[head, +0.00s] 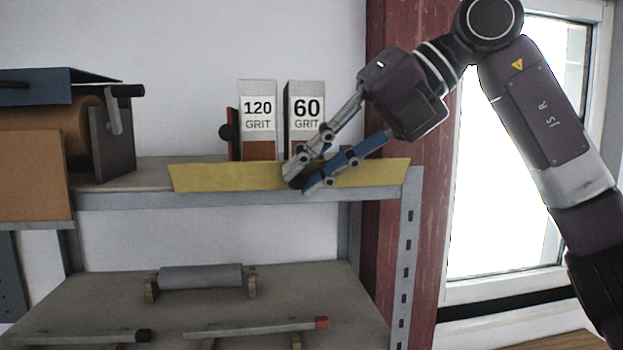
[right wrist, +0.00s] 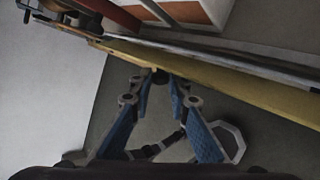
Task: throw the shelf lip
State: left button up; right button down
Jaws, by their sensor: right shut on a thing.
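The shelf lip (head: 230,177) is a long yellow strip along the front edge of the upper shelf (head: 125,181). It stands up and hides the lower parts of what is behind it. My right gripper (head: 297,184) reaches in from the upper right and is shut on the lip near its middle. In the right wrist view the yellow lip (right wrist: 235,84) runs across the upper part, and the fingertips (right wrist: 157,76) meet at its edge. My left gripper is not in view.
Behind the lip stand a 120 grit box (head: 258,105) and a 60 grit box (head: 305,92). A crank-handled machine (head: 112,135) with a brown roll is at the left. A grey roller (head: 200,276) and two bars lie on the lower shelf. A red post (head: 433,210) and window are right.

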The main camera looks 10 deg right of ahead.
jog(key=shift+w+r+m+g, duration=0.35)
jog(key=shift+r+m+g, duration=0.05)
jog(key=shift+g, duration=0.35)
jog(key=shift+w+r+m+g, duration=0.35)
jog(key=shift+m+g, duration=0.05)
jog(key=shift+g, duration=0.35)
jog(key=shift+w, duration=0.1)
jog(key=c, duration=1.8)
grip_release()
jog(key=shift+w, duration=0.1)
jog(key=shift+f, duration=0.1)
